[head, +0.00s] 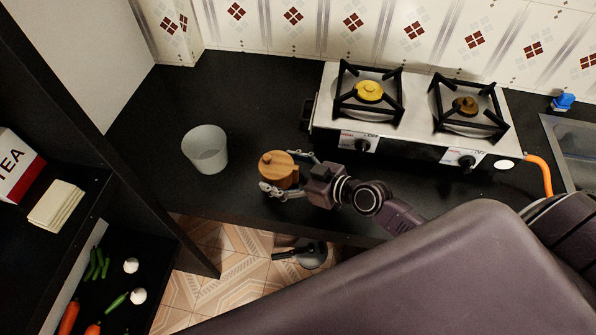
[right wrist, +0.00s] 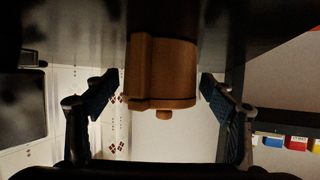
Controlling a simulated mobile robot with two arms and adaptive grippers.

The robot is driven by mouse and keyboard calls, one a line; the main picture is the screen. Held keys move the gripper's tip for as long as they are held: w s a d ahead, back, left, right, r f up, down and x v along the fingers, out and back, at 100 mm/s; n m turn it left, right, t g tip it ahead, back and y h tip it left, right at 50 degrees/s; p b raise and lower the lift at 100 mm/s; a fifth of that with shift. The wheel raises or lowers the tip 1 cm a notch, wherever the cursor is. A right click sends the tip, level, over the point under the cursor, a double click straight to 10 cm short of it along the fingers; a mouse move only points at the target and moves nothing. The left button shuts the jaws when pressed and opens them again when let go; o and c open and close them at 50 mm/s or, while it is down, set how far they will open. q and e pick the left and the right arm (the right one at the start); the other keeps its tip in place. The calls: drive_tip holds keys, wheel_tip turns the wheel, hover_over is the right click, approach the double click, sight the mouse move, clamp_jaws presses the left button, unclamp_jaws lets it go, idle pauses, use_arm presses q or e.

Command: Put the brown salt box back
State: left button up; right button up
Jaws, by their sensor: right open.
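The brown salt box (head: 279,170) is a round wooden pot with a knobbed lid. It stands upright on the black counter, left of the stove. My right gripper (head: 281,173) is open, with one finger on each side of the box. In the right wrist view the box (right wrist: 163,75) appears upside down between the two open fingers (right wrist: 157,92), with a gap on each side. My left gripper is not in view.
A translucent cup (head: 205,150) stands left of the box. The two-burner stove (head: 415,100) is to the right, behind my forearm. A dark shelf (head: 110,165) at left holds a TEA box (head: 17,165), with vegetables lower down. The counter's back left is clear.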

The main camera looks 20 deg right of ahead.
drive_tip(key=b+v, duration=0.2)
drive_tip(key=v, duration=0.8)
drive_tip(key=shift+s+d, duration=0.2)
drive_tip(key=shift+s+d+r, duration=0.25)
drive_tip(key=shift+s+r, duration=0.05)
drive_tip(key=shift+s, duration=0.15)
drive_tip(key=shift+c, duration=0.5)
